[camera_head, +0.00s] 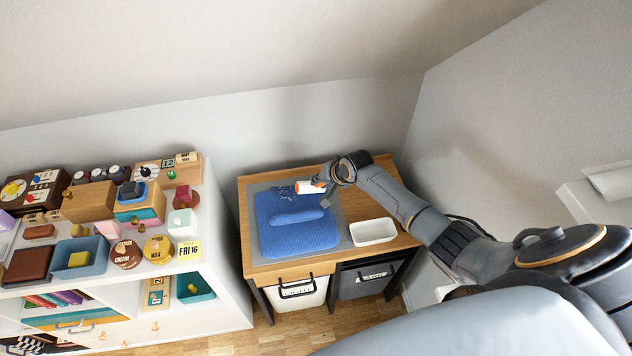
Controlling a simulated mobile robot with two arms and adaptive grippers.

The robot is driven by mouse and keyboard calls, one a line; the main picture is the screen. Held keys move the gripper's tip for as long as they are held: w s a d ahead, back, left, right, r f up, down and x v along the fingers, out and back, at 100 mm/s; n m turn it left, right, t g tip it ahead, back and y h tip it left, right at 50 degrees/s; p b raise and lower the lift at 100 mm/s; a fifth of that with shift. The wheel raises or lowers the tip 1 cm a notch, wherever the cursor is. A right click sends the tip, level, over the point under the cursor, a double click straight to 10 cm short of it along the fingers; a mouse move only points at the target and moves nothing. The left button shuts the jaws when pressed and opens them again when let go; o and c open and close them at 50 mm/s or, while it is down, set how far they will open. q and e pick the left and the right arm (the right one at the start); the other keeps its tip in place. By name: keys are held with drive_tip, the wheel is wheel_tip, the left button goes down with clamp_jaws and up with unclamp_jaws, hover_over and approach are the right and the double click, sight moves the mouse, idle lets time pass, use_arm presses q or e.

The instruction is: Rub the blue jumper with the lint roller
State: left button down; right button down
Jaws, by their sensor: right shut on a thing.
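The blue jumper (274,236) lies folded on a grey mat (346,241) on the wooden table. My right gripper (326,185) is over the jumper's far right part, shut on the lint roller. The lint roller shows as a white cylinder (311,187) with an orange end by the fingers. It is at the jumper's far edge; whether it touches the cloth I cannot tell. The fingers partly hide the roller's handle. My left gripper is not in view.
A white tray (373,231) stands on the table (393,248), right of the mat. Two bins (302,291) sit under the table. A white shelf (222,287) crowded with boxes and small objects stands at left. Walls close in behind and at right.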

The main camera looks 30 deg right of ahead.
drive_tip(key=shift+a+f+p, duration=0.1)
drive_tip(key=shift+a+p, duration=0.15)
drive_tip(key=shift+p, duration=0.35)
idle(0.6)
drive_tip(key=w+a+p, duration=0.1)
drive_tip(key=w+a, duration=0.1)
drive_tip(key=a, duration=0.6)
drive_tip(key=shift+w+a, duration=0.35)
drive_tip(key=shift+a, duration=0.05)
idle(0.4)
wheel_tip(320, 180, up, 6)
drive_tip(key=p, duration=0.6)
